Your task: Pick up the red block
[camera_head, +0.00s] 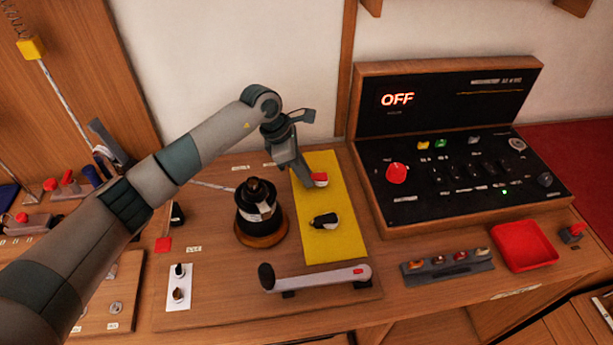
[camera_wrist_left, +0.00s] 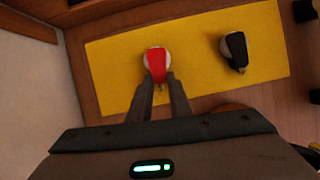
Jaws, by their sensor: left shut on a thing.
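The red block (camera_head: 320,179) is at the upper part of the yellow mat (camera_head: 343,240). It also shows in the left wrist view (camera_wrist_left: 156,64), with a pale round part behind it. My left gripper (camera_head: 307,182) reaches down from above with its fingers at the red block. In the left wrist view the fingers (camera_wrist_left: 160,80) close on the near end of the block. I cannot tell whether the block is clear of the mat. My right gripper is not in view.
A black and white knob (camera_head: 324,220) sits lower on the mat. A dark cylinder (camera_head: 259,208) stands just left of the mat. A lever bar (camera_head: 318,277) lies in front. A control panel (camera_head: 455,150) reading OFF and a red tray (camera_head: 524,246) are at right.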

